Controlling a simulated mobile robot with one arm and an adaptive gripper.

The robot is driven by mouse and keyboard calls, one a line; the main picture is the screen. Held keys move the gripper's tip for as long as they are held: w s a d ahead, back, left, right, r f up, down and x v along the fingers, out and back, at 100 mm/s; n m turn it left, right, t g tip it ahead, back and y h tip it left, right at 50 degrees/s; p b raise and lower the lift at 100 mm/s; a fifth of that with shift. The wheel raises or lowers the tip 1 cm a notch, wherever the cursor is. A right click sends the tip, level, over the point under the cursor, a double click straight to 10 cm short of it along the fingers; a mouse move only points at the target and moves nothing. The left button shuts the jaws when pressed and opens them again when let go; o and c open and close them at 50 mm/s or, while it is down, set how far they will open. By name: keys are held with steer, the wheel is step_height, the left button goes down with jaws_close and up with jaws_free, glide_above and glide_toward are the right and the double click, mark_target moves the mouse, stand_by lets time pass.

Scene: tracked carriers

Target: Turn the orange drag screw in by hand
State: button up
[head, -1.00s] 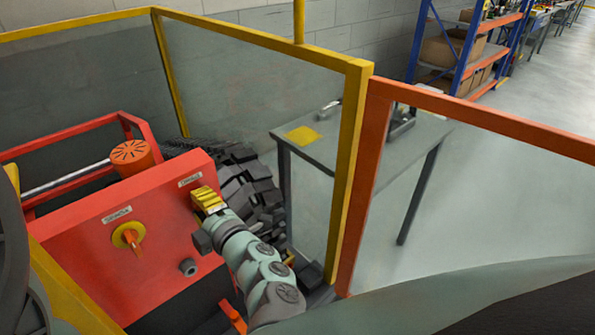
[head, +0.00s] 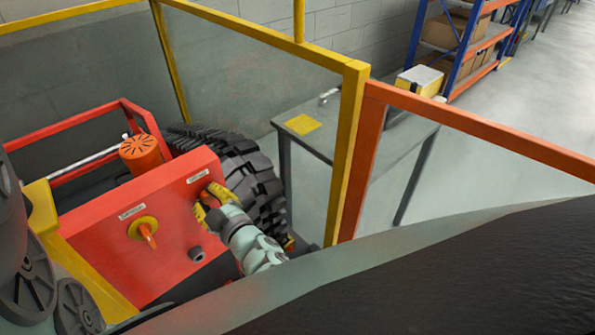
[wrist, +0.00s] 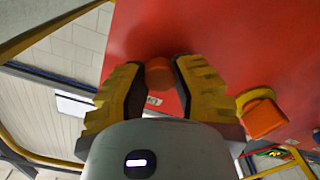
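The red panel (head: 165,235) stands at the left in the head view. In the wrist view a round orange knob (wrist: 159,73), which looks like the drag screw, sits on the red face with a small label (wrist: 153,101) near it. My gripper (wrist: 160,72) has its yellow fingers on either side of this knob, with the tips at or very near its sides. I cannot tell whether they press on it.
A yellow-ringed orange switch (head: 144,231) sits left of my gripper, and a dark stub (head: 196,254) below it. An orange cylinder (head: 140,152) stands behind the panel. A dark tyre-like body (head: 262,185) and a yellow frame post (head: 348,155) are close on the right.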

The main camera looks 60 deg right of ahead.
steer(key=o, duration=0.5)
steer(key=shift+o, duration=0.2)
